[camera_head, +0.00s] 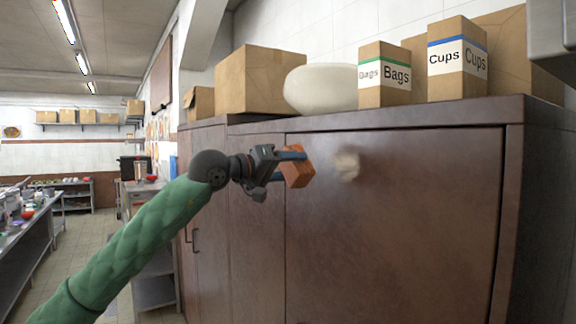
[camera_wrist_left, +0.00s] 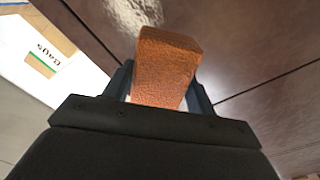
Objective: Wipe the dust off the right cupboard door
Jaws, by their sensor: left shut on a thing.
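The right cupboard door (camera_head: 400,230) is a broad brown, glossy panel. A pale beige dust patch (camera_head: 346,164) shows on its upper left part. My left gripper (camera_head: 292,166) is shut on an orange-brown block-shaped sponge (camera_head: 299,174), near the door's upper left edge and left of the dust patch. In the left wrist view the sponge (camera_wrist_left: 166,68) sits between the fingers, with the glossy brown cupboard surface (camera_wrist_left: 235,45) beyond it. I cannot tell whether the sponge touches the door. My right gripper is not in view.
On the cupboard top stand a large cardboard box (camera_head: 262,80), a white rounded container (camera_head: 320,88), a Bags box (camera_head: 384,75) and a Cups box (camera_head: 457,60). A counter (camera_head: 30,225) is at far left. Open floor (camera_head: 85,240) lies left of the cupboard.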

